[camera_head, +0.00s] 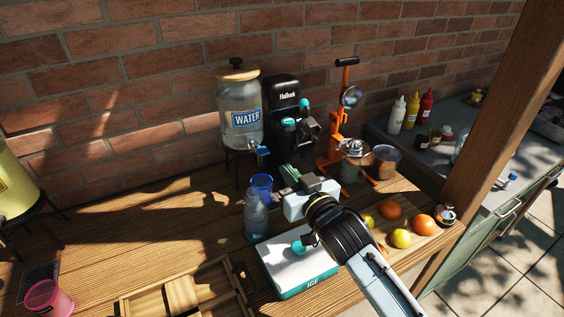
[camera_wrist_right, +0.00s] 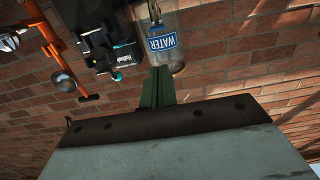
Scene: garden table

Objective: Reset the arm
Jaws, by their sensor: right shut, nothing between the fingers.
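My right gripper (camera_head: 288,173) reaches in from the lower right in the head view, over the wooden table. Its green fingers are shut with nothing between them and point toward the back wall. In the right wrist view the shut fingers (camera_wrist_right: 158,88) point at the water dispenser (camera_wrist_right: 172,38), which hangs upside down in that picture. My left gripper does not show.
The water dispenser (camera_head: 240,118) and a black coffee machine (camera_head: 283,100) stand behind. An orange juicer (camera_head: 337,120) is to the right. A white ice box (camera_head: 283,262) lies below my right arm. Fruit (camera_head: 400,238) sits at right, a wooden crate (camera_head: 150,303) at front.

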